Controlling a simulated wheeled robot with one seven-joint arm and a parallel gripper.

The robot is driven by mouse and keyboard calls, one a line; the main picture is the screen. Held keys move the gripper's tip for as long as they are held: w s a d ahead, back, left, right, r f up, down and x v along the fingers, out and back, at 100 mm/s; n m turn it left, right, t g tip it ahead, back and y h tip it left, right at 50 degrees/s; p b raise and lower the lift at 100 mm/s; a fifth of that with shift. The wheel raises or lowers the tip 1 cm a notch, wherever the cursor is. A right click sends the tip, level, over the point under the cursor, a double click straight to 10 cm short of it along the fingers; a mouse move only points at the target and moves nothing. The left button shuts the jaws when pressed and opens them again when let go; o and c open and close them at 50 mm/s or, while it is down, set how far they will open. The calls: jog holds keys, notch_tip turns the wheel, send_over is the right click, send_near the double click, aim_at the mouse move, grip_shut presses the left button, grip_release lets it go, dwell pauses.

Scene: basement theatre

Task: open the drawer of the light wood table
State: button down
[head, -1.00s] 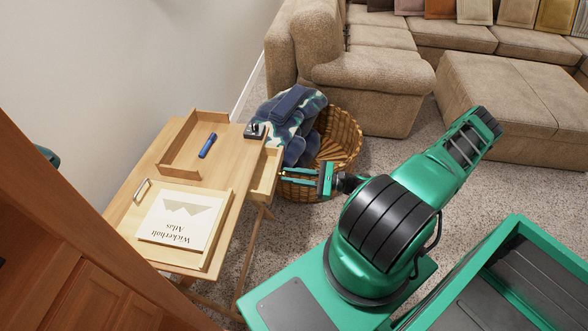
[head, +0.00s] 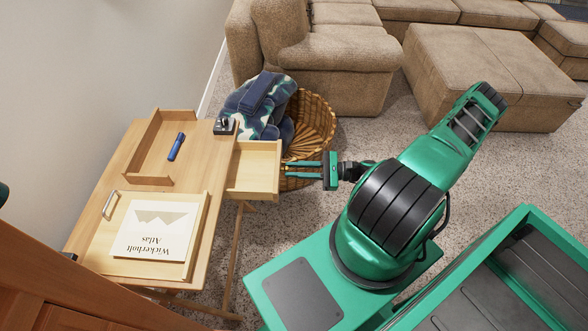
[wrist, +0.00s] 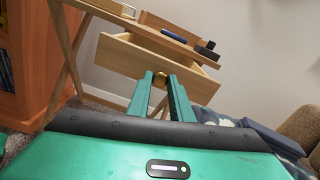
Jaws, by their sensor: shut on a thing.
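The light wood table (head: 128,160) stands at the left in the head view. Its drawer (head: 252,168) sticks well out from the table's right side, and its empty inside shows. The drawer front also shows in the wrist view (wrist: 128,60), with a round brass knob (wrist: 160,79) on it. My gripper (head: 287,169) is at the drawer front, level with it. In the wrist view its fingers (wrist: 160,80) are closed on the knob. The knob is hidden in the head view.
A book (head: 155,228), a blue marker (head: 176,147) and a small black object (head: 224,126) are on the tabletop. A sofa and ottoman (head: 490,75) are farther back. Carpet is clear below the ottoman.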

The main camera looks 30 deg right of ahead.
jog(key=c, duration=1.6)
grip_release()
jog(key=shift+d, duration=0.1)
jog(key=v, duration=1)
jog(key=shift+s+d, duration=0.15)
jog(key=shift+d, duration=0.1)
jog(key=s+d+r+n+g+h, duration=0.1)
jog(key=s+r+n+g+h, duration=0.2)
jog(key=r+n+g+h, duration=0.5)
jog(key=s+d+r+n+g+h, duration=0.1)
jog(key=s+r+n+g+h, duration=0.3)
jog(key=r, duration=0.9)
jog(key=s+a+r+n+h, duration=0.1)
jog(key=s+r, duration=0.1)
jog(key=r, duration=0.3)
jog(key=s+a+r+n+t, duration=0.1)
jog(key=s+a+r, duration=0.1)
jog(key=r, duration=0.3)
jog(key=s+a+r+n+h, duration=0.1)
jog(key=s+a+r, duration=0.1)
jog(key=s+r, duration=0.2)
jog(key=shift+s+r+n+t+h, duration=0.1)
jog(key=shift+r+n+t+h, duration=0.2)
jog(key=shift+r, duration=0.45)
